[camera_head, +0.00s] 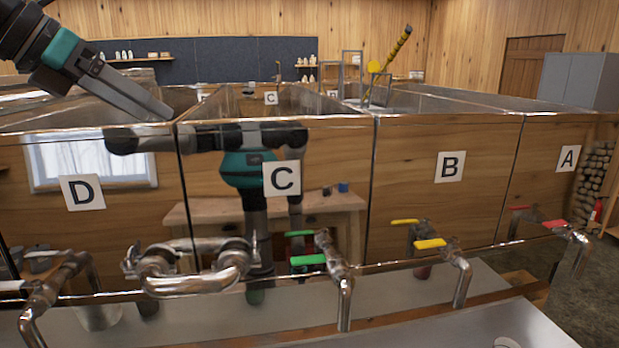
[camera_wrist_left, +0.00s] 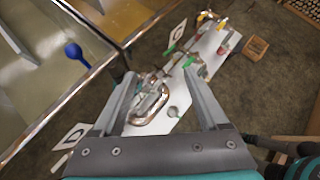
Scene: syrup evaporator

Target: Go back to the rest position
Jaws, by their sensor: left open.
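My left gripper (camera_head: 165,110) comes in from the upper left in the head view, above the rim of the pan marked D (camera_head: 130,131), near its corner with the pan marked C (camera_head: 300,124). In the left wrist view its two fingers (camera_wrist_left: 160,82) are spread apart with nothing between them. Beyond them are the bent metal pipe (camera_wrist_left: 150,95) and the floor. The pipe also shows in the head view (camera_head: 195,268). My right gripper is in neither view.
Green (camera_head: 308,260), yellow (camera_head: 430,244) and red (camera_head: 555,224) valve handles line the front. A yellow-and-black rod (camera_head: 390,60) stands up at the back. A blue round-ended object (camera_wrist_left: 74,52) shows over a pan. A wooden crate (camera_wrist_left: 256,46) sits on the floor.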

